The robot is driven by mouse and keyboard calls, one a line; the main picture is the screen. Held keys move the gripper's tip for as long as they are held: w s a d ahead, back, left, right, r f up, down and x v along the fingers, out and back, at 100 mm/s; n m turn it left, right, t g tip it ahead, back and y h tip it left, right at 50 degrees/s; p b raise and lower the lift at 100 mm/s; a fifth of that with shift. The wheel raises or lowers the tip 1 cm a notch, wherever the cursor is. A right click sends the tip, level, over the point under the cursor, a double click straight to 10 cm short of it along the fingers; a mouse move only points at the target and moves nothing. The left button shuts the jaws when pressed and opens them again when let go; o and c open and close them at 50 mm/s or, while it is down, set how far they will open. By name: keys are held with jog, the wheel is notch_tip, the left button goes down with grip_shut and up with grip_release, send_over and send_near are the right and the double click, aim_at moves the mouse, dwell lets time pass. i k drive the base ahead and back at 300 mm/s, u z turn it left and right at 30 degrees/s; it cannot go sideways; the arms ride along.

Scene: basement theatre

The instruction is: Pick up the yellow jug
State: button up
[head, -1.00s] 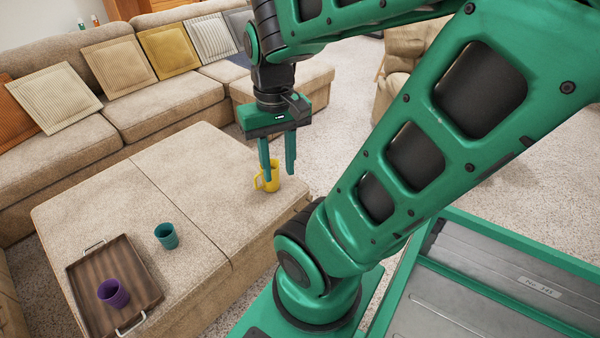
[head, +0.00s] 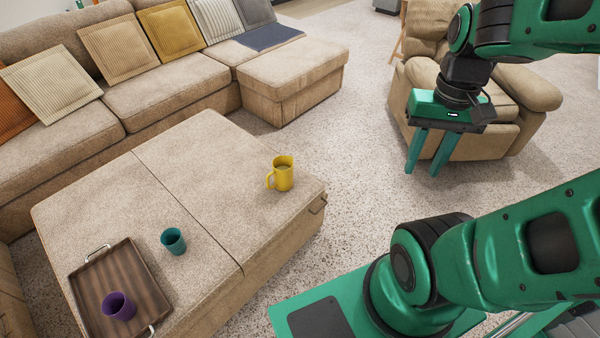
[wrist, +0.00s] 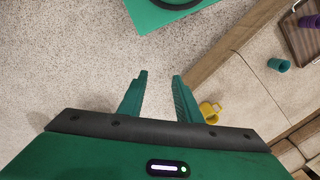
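The yellow jug (head: 283,174) stands upright on the right end of the beige ottoman (head: 215,150), its handle on the left side in the head view. It also shows in the wrist view (wrist: 210,111), just right of the right finger and partly near the gripper body's edge. My gripper (head: 424,170) is open and empty, well to the right of the jug and apart from it, over the carpet. In the wrist view the two fingers (wrist: 158,95) stand apart with only carpet between them.
A teal cup (head: 172,241) stands on the ottoman left of the jug. A wooden tray (head: 88,275) with metal handles holds a purple cup (head: 119,306). A sectional sofa (head: 165,85) lies behind, and a beige armchair (head: 530,88) stands behind my gripper. Carpet between is clear.

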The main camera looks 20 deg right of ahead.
aim_at(282, 166)
jog(key=u, duration=1.65)
jog(key=k, duration=0.8)
jog(key=z, duration=0.9)
jog(key=i, duration=0.95)
